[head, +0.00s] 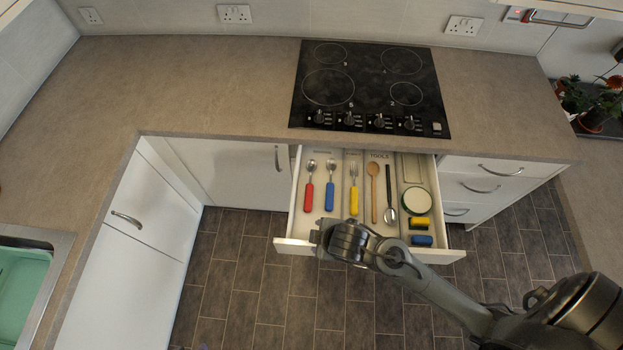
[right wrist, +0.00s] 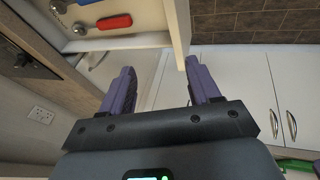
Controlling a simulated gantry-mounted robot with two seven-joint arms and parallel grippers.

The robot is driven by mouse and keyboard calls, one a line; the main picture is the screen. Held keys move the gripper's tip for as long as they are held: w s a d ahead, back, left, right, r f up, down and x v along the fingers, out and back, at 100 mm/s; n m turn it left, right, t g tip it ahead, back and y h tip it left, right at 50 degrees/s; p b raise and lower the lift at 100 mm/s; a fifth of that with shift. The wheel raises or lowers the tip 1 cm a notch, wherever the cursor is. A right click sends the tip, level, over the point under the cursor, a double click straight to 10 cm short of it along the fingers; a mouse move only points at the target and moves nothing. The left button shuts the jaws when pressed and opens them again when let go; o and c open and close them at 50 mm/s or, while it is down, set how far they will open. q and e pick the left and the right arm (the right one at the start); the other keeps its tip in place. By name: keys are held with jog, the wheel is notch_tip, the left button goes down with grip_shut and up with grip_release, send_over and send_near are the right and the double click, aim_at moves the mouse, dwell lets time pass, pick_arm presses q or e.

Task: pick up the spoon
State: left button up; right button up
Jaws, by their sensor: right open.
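An open drawer (head: 285,241) holds several utensils in its compartments. A red-handled utensil (head: 309,190), spoon-like, lies at its left; its handle also shows in the right wrist view (right wrist: 114,21). Right of it lie a blue-handled one (head: 330,190), perhaps a spoon, a yellow-handled fork (head: 353,190), a wooden spoon (head: 374,190) and a metal ladle-like utensil (head: 389,200). I cannot tell which is the task's spoon. My right gripper (right wrist: 160,66) is open and empty, apart from the utensils; in the head view it is by the drawer's front edge (head: 318,238). My left gripper is out of view.
A round container (head: 417,201) and sponges (head: 419,223) fill the drawer's right side. The worktop (head: 190,85) with a black hob (head: 370,85) is behind and above it. Closed drawers (head: 490,188) stand right. My right forearm crosses the drawer's front right.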

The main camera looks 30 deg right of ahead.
jog(key=w+a+f+n+b, duration=0.1)
jog(key=w+f+n, duration=0.4)
jog(key=w+n, duration=0.15)
jog(key=n+g+h+b, duration=0.1)
jog(key=n+h+b, duration=0.2)
jog(key=n, duration=0.9)
send_near(330, 188)
jog(key=shift+w+d+f+g+b, duration=0.15)
jog(key=shift+d+f+b, duration=0.05)
jog(key=shift+f, duration=0.4)
jog(key=shift+w+d+f+g+b, duration=0.15)
jog(key=shift+w+d+f, duration=0.05)
jog(key=shift+f, duration=0.4)
jog(key=shift+w+x, duration=0.2)
jog(key=shift+x, duration=3.05)
jog(key=shift+a, duration=0.1)
jog(key=c, duration=1.1)
jog(key=shift+c, duration=0.2)
